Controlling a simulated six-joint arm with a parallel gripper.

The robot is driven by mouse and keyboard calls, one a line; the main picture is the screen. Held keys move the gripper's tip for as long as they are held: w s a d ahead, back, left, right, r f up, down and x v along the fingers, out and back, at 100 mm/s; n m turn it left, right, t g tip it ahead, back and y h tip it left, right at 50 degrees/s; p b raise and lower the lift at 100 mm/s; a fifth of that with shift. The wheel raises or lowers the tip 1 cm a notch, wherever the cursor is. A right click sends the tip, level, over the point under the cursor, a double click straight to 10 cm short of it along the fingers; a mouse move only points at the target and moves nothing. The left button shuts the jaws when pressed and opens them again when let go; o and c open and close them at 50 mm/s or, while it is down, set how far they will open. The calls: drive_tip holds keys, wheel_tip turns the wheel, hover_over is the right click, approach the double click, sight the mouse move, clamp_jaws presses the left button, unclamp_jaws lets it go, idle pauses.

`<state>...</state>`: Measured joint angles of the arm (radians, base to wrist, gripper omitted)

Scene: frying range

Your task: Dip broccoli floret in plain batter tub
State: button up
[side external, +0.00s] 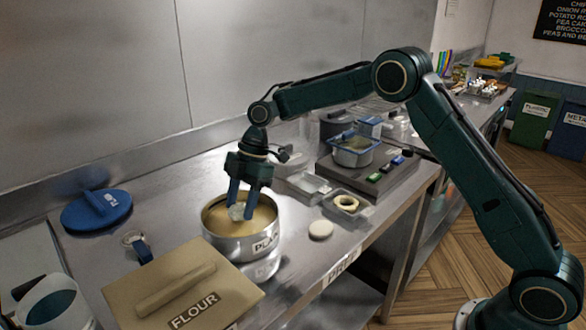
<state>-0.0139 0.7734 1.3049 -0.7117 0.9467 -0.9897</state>
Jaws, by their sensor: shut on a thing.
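The plain batter tub (233,252) is a round metal tub on the steel counter, with tan batter inside and a label reading "PLA..." on its front. My gripper (246,208) points down over the tub, its blue fingers reaching below the rim's level in the picture.
A lidded flour box (180,287) stands in front left of the tub. A blue round lid (97,209) lies at left. A pale disc (320,229) and a small tray (347,206) with a ring sit to the right.

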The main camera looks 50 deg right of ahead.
sight(242, 234)
drive_tip(key=shift+f, duration=2.65)
drive_tip(key=shift+a, duration=0.3)
drive_tip(key=shift+d, duration=0.15)
drive_tip(key=shift+d, duration=0.45)
drive_tip(key=shift+a, duration=0.15)
drive_tip(key=shift+a, duration=0.45)
